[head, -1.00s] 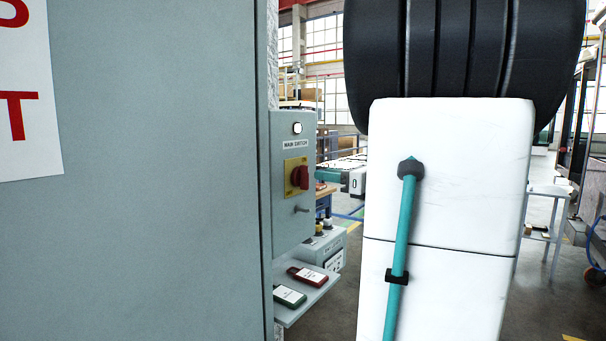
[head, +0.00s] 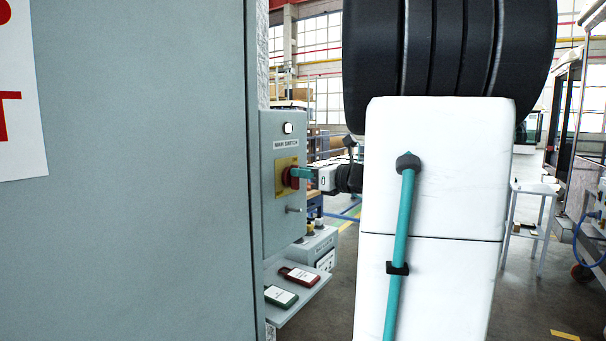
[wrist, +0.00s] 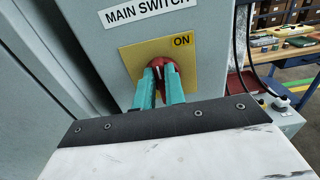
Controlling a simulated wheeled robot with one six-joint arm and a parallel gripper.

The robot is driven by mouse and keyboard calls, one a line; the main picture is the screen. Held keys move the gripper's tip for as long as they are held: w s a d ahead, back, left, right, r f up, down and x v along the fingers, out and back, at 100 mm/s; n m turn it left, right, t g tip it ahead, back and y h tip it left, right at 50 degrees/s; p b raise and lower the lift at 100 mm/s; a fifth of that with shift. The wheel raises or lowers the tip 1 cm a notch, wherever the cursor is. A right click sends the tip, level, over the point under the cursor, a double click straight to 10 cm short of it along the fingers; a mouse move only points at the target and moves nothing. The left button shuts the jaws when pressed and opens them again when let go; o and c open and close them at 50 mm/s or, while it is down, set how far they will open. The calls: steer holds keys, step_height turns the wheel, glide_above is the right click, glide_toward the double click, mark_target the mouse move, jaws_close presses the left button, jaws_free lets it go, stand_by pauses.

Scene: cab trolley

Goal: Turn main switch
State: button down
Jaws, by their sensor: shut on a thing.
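The main switch is a red rotary knob (head: 288,177) on a yellow plate (head: 280,186), on the front of a grey box labelled MAIN SWITCH (head: 268,218). My gripper (head: 297,173) reaches it from the right. In the wrist view, my gripper's teal fingers (wrist: 160,84) are shut on the red knob (wrist: 153,50), one on each side of its grip. The word ON shows on the upper right of the yellow plate (wrist: 187,58) there. The fingers hide much of the knob's front, so its exact angle is hard to tell.
A lit white lamp (head: 288,128) is above the label, and a small metal peg (head: 294,210) is below the knob. A shelf (head: 312,287) underneath holds a green tag (head: 281,296) and a red tag (head: 299,277). A large grey cabinet wall (head: 145,170) stands close on the left.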

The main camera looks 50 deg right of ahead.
steer(key=shift+a+n, duration=0.1)
steer(key=shift+n, duration=0.3)
steer(key=n, duration=0.4)
steer(key=a+n, duration=0.1)
steer(key=n, duration=0.3)
steer(key=f+n, duration=0.1)
steer(key=n, duration=0.3)
steer(key=shift+s+a+n, duration=0.1)
steer(key=shift+a+n, duration=0.05)
steer(key=shift+n, duration=0.25)
steer(key=shift+f+n, duration=0.2)
steer(key=shift+n, duration=0.9)
steer(key=shift+f+n, duration=0.15)
steer(key=shift+n, duration=0.95)
steer(key=c, duration=1.5)
jaws_free()
steer(key=shift+o, duration=0.2)
